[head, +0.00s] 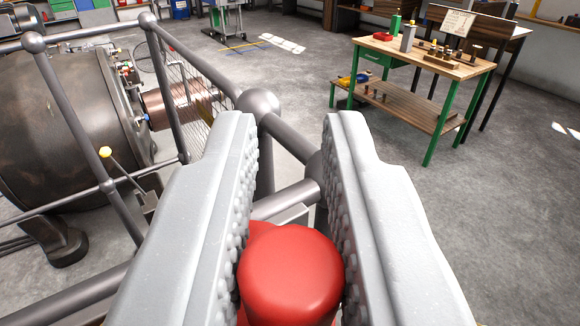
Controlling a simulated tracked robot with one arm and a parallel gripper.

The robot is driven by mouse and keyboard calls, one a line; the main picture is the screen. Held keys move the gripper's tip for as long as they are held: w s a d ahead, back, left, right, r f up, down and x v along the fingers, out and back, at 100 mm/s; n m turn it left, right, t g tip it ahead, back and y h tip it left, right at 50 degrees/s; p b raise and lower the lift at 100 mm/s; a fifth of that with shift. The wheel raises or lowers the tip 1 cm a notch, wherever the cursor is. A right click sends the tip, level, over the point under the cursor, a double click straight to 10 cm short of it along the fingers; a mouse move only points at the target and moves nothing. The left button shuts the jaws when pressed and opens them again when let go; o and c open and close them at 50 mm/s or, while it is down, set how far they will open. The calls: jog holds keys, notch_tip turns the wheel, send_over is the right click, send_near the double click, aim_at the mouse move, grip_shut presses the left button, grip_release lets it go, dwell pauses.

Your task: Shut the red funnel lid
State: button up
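A glossy red rounded piece (291,272), which looks like part of the red funnel lid, fills the space between the fingers of my gripper (290,135). The grey ribbed fingers lie against its left and right sides, and I see no gap on either side. A little more red shows just behind it on the left. The rest of the lid and the funnel below are hidden by the fingers and the picture's bottom edge, so I cannot tell the lid's angle.
Grey pipe railings with ball joints (259,104) run close in front of and left of my gripper. A large dark machine (60,130) with a copper winding (175,105) stands behind them on the left. A green-legged workbench (440,60) stands at the back right.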

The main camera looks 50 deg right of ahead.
jog(key=o, duration=0.4)
jog(key=shift+c, duration=0.2)
jog(key=shift+a, duration=0.15)
jog(key=v, duration=1.3)
jog(key=shift+s+a+b, duration=0.2)
jog(key=shift+a+b, duration=0.05)
jog(key=shift+b, duration=0.1)
jog(key=shift+c, duration=0.3)
